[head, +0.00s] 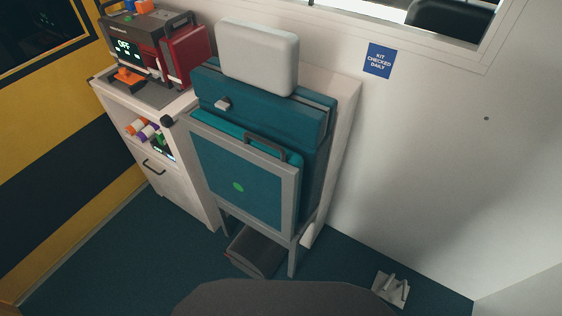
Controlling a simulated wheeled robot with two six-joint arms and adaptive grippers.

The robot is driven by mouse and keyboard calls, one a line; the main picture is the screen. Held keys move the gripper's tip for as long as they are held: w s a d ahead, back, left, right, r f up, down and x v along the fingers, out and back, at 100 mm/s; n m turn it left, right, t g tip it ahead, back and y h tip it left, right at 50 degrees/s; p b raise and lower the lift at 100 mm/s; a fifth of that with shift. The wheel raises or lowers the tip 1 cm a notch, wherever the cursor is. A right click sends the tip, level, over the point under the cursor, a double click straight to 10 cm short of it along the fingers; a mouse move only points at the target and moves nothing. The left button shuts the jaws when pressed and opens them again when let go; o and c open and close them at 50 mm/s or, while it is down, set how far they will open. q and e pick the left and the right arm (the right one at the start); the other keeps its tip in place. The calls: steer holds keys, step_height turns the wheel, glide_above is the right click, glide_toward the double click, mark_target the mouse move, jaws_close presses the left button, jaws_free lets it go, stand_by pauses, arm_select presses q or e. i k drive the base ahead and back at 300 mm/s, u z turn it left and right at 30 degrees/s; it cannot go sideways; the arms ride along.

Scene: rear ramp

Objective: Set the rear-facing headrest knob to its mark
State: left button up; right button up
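The rear-facing seat (262,185) stands folded against the wall in the head view, with teal upholstery and a grey frame. Its pale headrest (258,57) sits upright on top. A small light-grey knob or lever (222,104) sticks out of the teal backrest below the headrest. A round black knob (167,120) shows at the seat's left side, by the cabinet edge. I cannot tell from this view which of them is the headrest knob, and I cannot make out a setting mark. Neither of my grippers is in view.
A white cabinet (182,190) stands left of the seat, with a monitor (126,48) reading OFF and a red case (186,57) on top. A dark box (252,252) lies under the seat. A small white object (391,288) is on the floor at right. Floor beside the seat is mostly clear.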

mark_target(226, 103)
steer(key=u, duration=2.15)
steer(key=i, duration=1.7)
steer(key=k, duration=0.35)
steer(key=z, duration=0.05)
